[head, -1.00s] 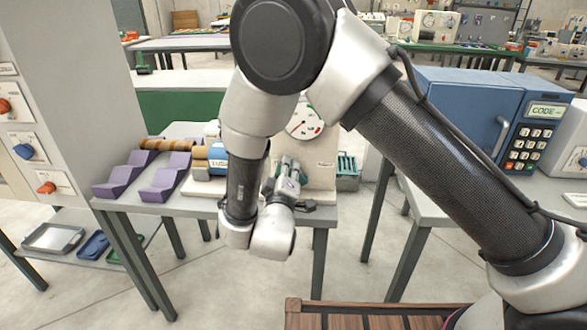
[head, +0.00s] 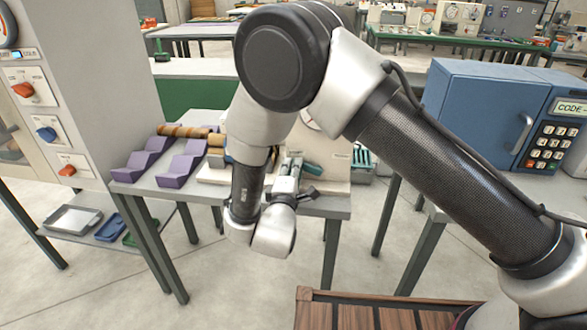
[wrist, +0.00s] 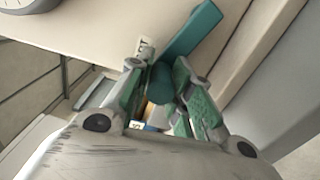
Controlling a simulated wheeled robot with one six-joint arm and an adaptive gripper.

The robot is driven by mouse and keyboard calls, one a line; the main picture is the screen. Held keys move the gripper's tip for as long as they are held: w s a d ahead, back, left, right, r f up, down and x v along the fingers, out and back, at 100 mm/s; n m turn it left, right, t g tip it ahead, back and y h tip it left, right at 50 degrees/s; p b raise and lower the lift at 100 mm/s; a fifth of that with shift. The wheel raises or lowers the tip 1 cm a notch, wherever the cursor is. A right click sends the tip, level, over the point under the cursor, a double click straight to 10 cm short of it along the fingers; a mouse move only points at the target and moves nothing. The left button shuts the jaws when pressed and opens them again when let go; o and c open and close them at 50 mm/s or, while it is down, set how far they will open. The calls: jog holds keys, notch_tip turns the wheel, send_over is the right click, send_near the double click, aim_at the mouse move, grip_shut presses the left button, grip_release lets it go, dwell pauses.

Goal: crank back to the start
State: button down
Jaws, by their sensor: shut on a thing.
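The spiral winder (head: 325,165) stands on a grey bench, its cream panel partly hidden behind my arm. In the wrist view its teal crank (wrist: 192,32) runs from the upper right down to a rounded teal grip (wrist: 160,84). My gripper (wrist: 164,80) is shut on that grip, with one finger on each side. In the head view my gripper (head: 288,178) is in front of the panel, and my forearm hides the middle of the winder. The crank's pivot cannot be made out.
Purple stepped cradles (head: 180,170) with a brown roll (head: 185,131) stand left of the winder. A grey cabinet with knobs is at the far left. A blue keypad box (head: 480,110) is on the right bench. A wooden slatted surface (head: 385,315) is at the bottom.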

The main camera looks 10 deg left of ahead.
dwell(0.4)
jog(key=c, duration=1.3)
grip_release()
jog(key=shift+s, duration=0.1)
jog(key=s, duration=1.1)
jog(key=shift+s+a, duration=0.2)
jog(key=shift+s, duration=0.2)
